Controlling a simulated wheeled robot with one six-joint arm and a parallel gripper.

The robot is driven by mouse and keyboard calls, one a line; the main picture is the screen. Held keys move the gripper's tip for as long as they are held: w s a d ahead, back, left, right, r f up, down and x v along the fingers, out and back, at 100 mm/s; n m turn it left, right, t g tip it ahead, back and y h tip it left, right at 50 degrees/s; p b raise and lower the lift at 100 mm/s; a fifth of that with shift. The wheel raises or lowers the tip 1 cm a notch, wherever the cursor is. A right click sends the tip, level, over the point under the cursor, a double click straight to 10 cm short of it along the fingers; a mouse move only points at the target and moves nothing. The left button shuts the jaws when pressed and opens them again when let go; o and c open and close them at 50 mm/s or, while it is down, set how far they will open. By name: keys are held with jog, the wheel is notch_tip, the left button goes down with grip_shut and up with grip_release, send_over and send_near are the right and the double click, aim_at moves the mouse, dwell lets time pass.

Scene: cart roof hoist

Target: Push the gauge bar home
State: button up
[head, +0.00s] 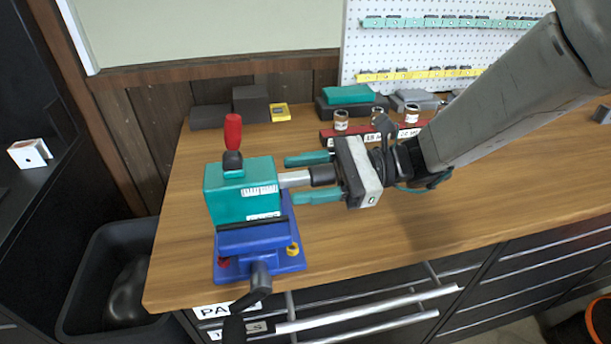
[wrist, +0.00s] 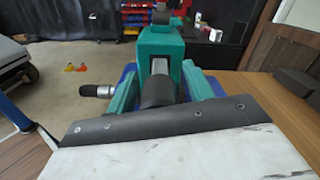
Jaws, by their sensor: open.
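The gauge bar (head: 294,179) is a silver bar with a dark knob at its right end. It sticks out of the right side of a teal block (head: 228,204), part of its length showing. The block sits in a blue vise (head: 262,240) near the table's left front. My gripper (head: 291,179) is open, its two teal fingers on either side of the bar and knob, with visible gaps. In the wrist view the bar (wrist: 160,67) runs into the block (wrist: 160,43) between the fingers. The bar's inner end is hidden inside the block.
A red-handled lever (head: 233,132) stands upright on the block. The vise handle (head: 260,282) points over the table's front edge. Behind my gripper are a red rack (head: 330,138) with brown-and-white cylinders and several dark blocks. The wooden table (head: 470,215) is clear to the right.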

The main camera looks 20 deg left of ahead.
jog(key=v, duration=0.7)
jog(key=shift+d, duration=0.3)
jog(key=shift+w, duration=0.15)
